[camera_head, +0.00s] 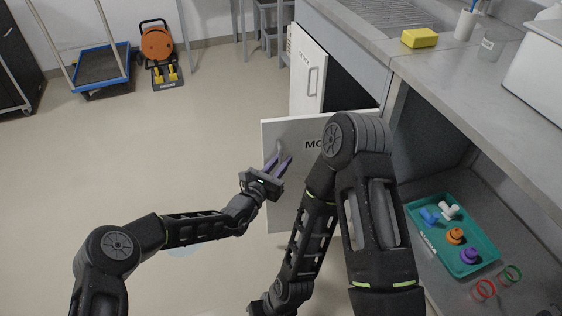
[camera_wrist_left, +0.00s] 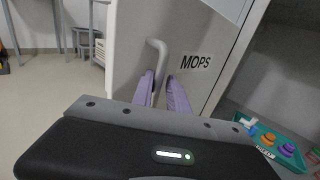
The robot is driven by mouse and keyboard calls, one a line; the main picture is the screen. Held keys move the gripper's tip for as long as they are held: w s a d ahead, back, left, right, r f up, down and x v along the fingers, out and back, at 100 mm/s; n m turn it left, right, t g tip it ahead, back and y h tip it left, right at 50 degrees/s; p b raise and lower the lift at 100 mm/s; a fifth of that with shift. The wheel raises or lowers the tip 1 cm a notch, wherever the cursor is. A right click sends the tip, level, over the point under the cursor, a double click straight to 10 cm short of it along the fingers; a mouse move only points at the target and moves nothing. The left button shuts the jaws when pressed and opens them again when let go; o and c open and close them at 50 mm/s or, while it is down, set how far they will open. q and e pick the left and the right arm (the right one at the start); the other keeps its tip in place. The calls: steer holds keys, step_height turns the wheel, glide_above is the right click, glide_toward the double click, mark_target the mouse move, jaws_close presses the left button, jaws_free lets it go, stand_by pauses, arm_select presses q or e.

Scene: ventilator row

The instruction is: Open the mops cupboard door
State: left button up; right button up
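The mops cupboard door (camera_head: 285,205) is a white panel standing swung out from the bench front, partly hidden behind my right arm in the head view. Its face also shows in the left wrist view (camera_wrist_left: 130,60), with the full MOPS label (camera_wrist_left: 196,62). A pale upright bar handle (camera_wrist_left: 158,58) sits on this face, left of the label. My left gripper (camera_head: 279,164) is at the handle's lower end, with its purple fingers (camera_wrist_left: 162,82) apart and the handle's end between them. I cannot tell whether they touch it.
Another white door (camera_head: 306,72) stands ajar beyond, beside a dark opening. The grey bench (camera_head: 440,75) carries a yellow sponge (camera_head: 419,38). A teal tray (camera_head: 422,236) with coloured parts lies on a lower surface at right. Floor (camera_head: 185,130) at left is clear up to a trolley (camera_head: 98,66).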

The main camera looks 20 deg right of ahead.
arm_select(q)
steer(key=shift+s+a, duration=0.25)
steer(key=shift+a, duration=0.3)
steer(key=p+v, duration=0.2)
steer(key=v, duration=0.4)
steer(key=shift+s+a, duration=0.15)
steer(key=shift+s, duration=0.15)
